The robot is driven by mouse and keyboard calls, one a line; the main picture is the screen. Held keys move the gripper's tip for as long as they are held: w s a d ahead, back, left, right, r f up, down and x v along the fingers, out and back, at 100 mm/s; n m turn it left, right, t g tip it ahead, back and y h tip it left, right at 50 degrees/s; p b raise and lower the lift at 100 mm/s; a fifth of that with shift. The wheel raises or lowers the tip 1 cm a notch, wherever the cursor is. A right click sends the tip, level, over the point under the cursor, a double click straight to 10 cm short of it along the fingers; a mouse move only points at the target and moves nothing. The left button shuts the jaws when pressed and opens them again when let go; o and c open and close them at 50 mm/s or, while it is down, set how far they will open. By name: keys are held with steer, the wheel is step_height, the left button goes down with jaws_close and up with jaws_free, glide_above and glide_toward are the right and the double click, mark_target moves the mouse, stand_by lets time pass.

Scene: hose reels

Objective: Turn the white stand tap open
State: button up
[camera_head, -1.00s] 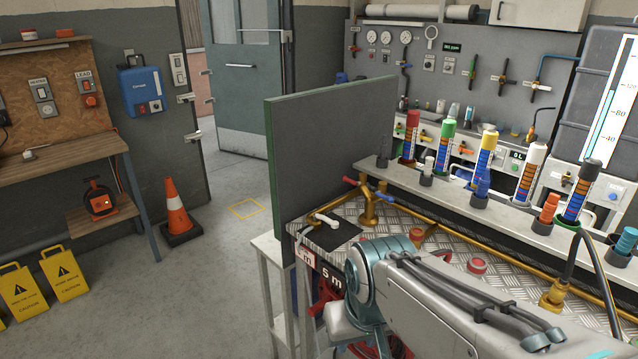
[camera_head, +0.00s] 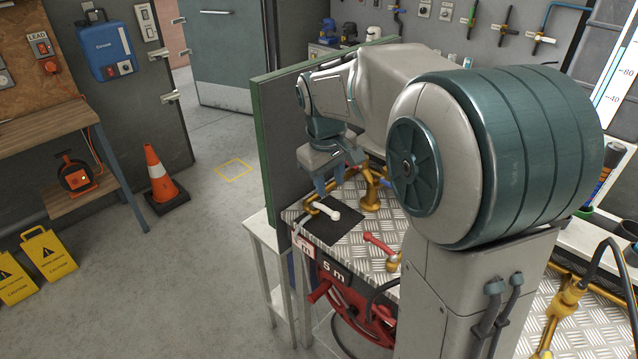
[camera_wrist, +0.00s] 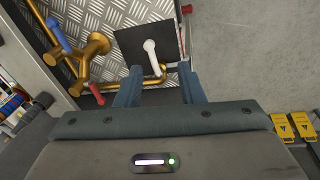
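The white stand tap (camera_head: 327,209) shows as a white lever over a black square plate (camera_head: 335,232) at the left end of the bench. In the wrist view the white lever (camera_wrist: 152,52) lies just beyond my fingertips, roughly between their lines. My gripper (camera_head: 331,186) points down above and beside the lever in the head view. In the wrist view my gripper (camera_wrist: 157,80) has its two blue fingers wide apart, with nothing held between them. Whether a finger touches the lever I cannot tell.
A brass pipe stand (camera_head: 370,198) with a blue lever (camera_wrist: 58,35) and a red lever (camera_wrist: 97,93) is close beside my gripper. A red-handled tap (camera_head: 380,245) sits nearer the front. A grey-green panel (camera_head: 265,135) stands at the bench's left end.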

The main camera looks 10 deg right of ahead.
steer(key=n+p, duration=0.1)
glide_above(326, 208)
steer(key=s+a, duration=0.2)
steer(key=shift+n+h, duration=0.3)
steer(key=p+x, duration=0.1)
steer(key=x, duration=1.2)
steer(key=shift+a+f+p, duration=0.15)
steer(key=shift+f+p, duration=0.1)
steer(key=shift+p, duration=0.1)
jaws_close()
